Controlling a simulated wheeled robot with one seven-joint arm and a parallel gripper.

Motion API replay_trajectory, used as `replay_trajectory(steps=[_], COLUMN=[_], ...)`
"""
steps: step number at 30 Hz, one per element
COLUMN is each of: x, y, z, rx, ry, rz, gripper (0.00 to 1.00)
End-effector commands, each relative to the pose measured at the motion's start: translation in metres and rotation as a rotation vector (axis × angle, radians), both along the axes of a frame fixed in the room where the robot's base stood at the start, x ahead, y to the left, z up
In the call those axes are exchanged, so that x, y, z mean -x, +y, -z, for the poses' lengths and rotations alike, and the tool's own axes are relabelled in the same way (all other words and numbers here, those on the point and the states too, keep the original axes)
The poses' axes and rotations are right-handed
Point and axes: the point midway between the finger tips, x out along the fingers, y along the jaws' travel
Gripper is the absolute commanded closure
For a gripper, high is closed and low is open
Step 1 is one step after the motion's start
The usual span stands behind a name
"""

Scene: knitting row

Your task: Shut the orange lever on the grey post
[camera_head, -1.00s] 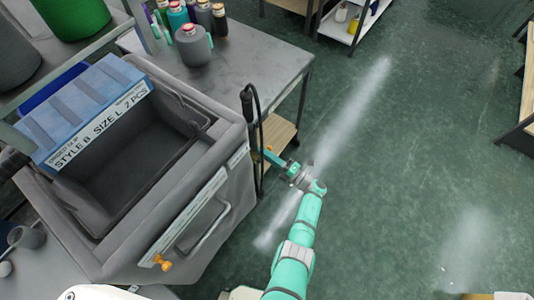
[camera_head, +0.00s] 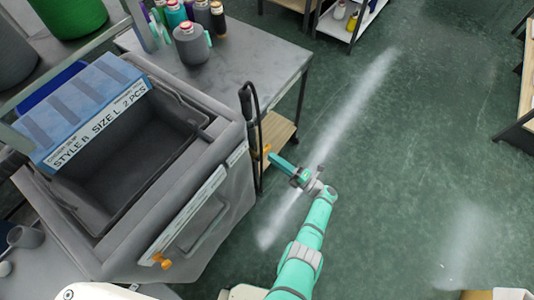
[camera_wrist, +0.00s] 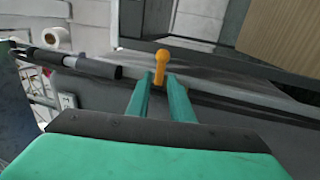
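The orange lever (camera_wrist: 161,58) shows in the wrist view with its round knob just beyond my fingertips. Its short stem runs down into the gap between them. In the head view only a small orange bit of the lever (camera_head: 267,149) shows at the tip of my gripper (camera_head: 272,160). The grey post (camera_wrist: 215,82) crosses the wrist view behind the lever. In the wrist view, my gripper (camera_wrist: 160,78) has its two green fingers apart, one on each side of the stem. I cannot tell whether either finger touches it. The lever's base is hidden.
A grey cart (camera_head: 212,215) with an open bin stands left of my arm, with a blue labelled box (camera_head: 85,105) over it. A black hose (camera_head: 257,100) hangs near the lever. A grey table (camera_head: 250,62) with yarn cones is behind.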

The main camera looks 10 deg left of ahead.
Motion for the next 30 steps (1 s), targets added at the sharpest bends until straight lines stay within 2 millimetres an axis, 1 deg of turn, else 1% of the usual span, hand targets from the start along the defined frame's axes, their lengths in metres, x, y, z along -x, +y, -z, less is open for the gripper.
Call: replay_trajectory(steps=[1, 3, 6, 10, 15, 30], x=[0.003, 0.008, 0.013, 0.017, 0.02, 0.02], y=[-0.01, -0.021, -0.034, -0.044, -0.048, -0.047], z=[0.002, 0.005, 0.007, 0.009, 0.01, 0.01], rx=[0.001, 0.001, 0.0, 0.001, 0.0, 0.0], ry=[0.001, 0.001, 0.0, 0.0, 0.0, -0.001], rz=[0.004, 0.004, 0.003, 0.002, -0.001, 0.0], gripper=[0.8, 0.8, 0.8, 0.8, 0.8, 0.8])
